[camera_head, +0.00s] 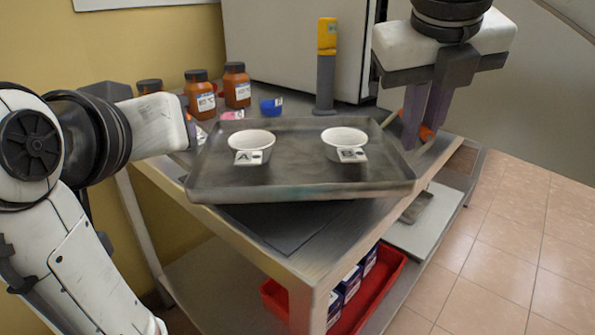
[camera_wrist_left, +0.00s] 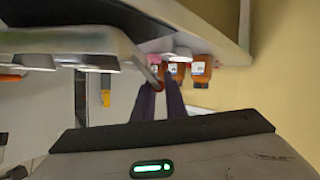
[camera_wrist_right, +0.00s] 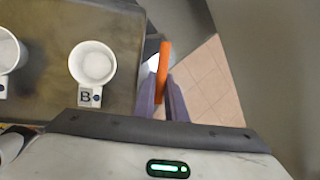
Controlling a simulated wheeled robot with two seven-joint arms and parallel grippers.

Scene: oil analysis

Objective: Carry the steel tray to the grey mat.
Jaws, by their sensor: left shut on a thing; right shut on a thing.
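The steel tray (camera_head: 300,182) is held level or nearly so between my two grippers, apparently a little above the table. On it stand two white cups, cup A (camera_head: 251,142) at left and cup B (camera_head: 345,140) at right, each with a letter tag. My right gripper (camera_head: 418,138) is shut on the tray's right orange handle (camera_wrist_right: 163,62). My left gripper (camera_wrist_left: 160,88) is shut at the tray's left end; its handle is mostly hidden. The dark grey mat (camera_head: 275,226) lies on the table under the tray, partly covered from view.
A red crate (camera_head: 385,290) with blue boxes sits on the lower shelf. Tiled floor lies open at right.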

